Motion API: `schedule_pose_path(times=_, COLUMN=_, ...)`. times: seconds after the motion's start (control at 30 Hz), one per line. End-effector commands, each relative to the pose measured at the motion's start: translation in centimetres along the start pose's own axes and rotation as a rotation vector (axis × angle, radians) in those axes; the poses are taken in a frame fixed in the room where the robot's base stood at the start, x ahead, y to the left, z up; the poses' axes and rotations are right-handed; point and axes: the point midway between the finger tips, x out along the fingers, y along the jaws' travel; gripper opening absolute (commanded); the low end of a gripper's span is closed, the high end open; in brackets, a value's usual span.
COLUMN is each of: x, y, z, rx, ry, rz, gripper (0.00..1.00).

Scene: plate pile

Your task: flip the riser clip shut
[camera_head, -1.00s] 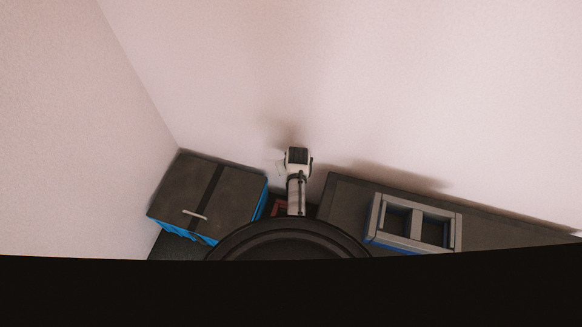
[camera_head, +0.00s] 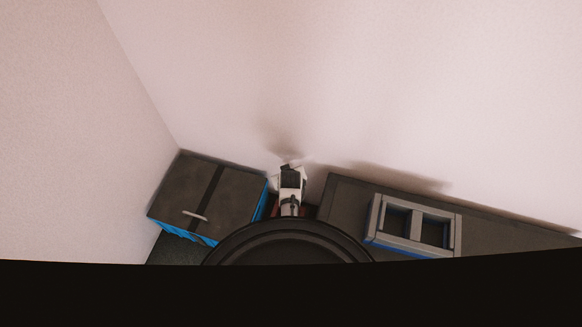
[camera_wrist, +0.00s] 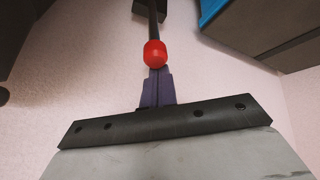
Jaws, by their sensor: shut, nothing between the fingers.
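My gripper (camera_wrist: 158,76) shows in the wrist view as dark purple-blue fingers, shut with nothing between them. A red rounded knob (camera_wrist: 155,54) on a dark rod (camera_wrist: 153,20) lies just beyond the fingertips; I cannot tell whether they touch it. The rod runs up to a dark block (camera_wrist: 153,6) at the top edge. The knob may be part of the riser clip, but I cannot make out the clip for certain. In the head view my white wrist stands between two dark surfaces, and the fingers are hidden.
In the head view a dark-topped box (camera_head: 188,190) with blue sides and a light handle stands left. A dark counter (camera_head: 345,205) at right bears a grey frame (camera_head: 416,245) with two openings. Pale walls close in behind and left. A black rim hides the bottom.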

Motion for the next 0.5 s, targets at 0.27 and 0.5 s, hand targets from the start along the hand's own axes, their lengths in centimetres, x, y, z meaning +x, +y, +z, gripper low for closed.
schedule_pose_path(times=0.27, x=-1.0, y=-2.1, z=2.8, rx=-0.016, ry=0.064, rz=0.045, gripper=0.00)
schedule_pose_path(times=0.5, x=-1.1, y=-3.5, z=4.8, rx=-0.016, ry=0.063, rz=0.045, gripper=0.00)
